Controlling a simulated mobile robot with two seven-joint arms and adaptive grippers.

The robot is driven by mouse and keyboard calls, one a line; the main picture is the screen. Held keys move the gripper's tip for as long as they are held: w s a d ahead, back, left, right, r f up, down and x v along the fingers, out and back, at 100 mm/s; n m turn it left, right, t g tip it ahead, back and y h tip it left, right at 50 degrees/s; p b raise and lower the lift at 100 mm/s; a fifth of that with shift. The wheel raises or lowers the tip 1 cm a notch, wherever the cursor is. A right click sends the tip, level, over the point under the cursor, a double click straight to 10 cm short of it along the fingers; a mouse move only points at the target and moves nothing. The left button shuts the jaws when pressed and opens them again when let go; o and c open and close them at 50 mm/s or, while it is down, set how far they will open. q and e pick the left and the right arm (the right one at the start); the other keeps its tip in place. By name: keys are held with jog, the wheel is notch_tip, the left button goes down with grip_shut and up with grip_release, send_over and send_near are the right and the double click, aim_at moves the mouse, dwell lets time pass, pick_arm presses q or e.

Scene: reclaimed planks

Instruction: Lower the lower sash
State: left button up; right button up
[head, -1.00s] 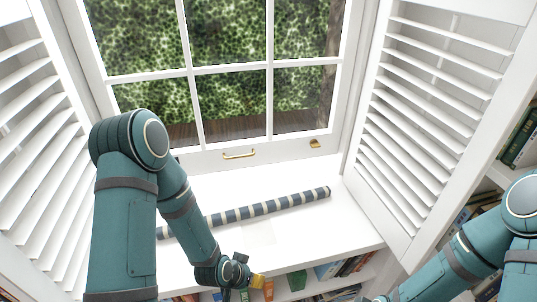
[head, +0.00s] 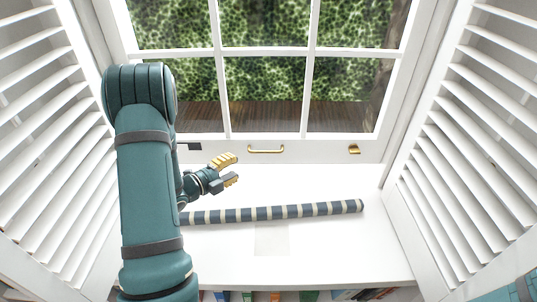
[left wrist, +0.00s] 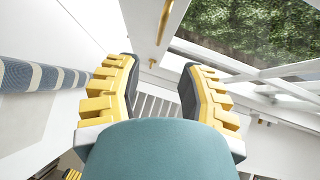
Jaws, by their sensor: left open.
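The lower sash (head: 310,150) of the white window faces me, with a brass pull handle (head: 266,149) on its bottom rail and a small brass fitting (head: 354,149) to the right. I cannot tell how far the sash stands above the sill. My left gripper (head: 237,169) is open and empty, over the sill, left of and slightly below the handle in the head view. In the left wrist view the open fingers (left wrist: 159,76) have nothing between them, and the brass handle (left wrist: 163,22) shows beyond them.
A blue-and-cream striped roll (head: 270,213) lies along the white sill (head: 340,245), in front of the sash; it also shows in the left wrist view (left wrist: 38,76). Louvred shutters (head: 480,140) stand on both sides. Books (head: 310,296) line a shelf below.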

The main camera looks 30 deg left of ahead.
aim_at(263, 152)
pick_arm(q)
jog(key=b+x, duration=0.1)
jog(key=x, duration=1.2)
jog(key=shift+w+d, duration=0.1)
grip_shut()
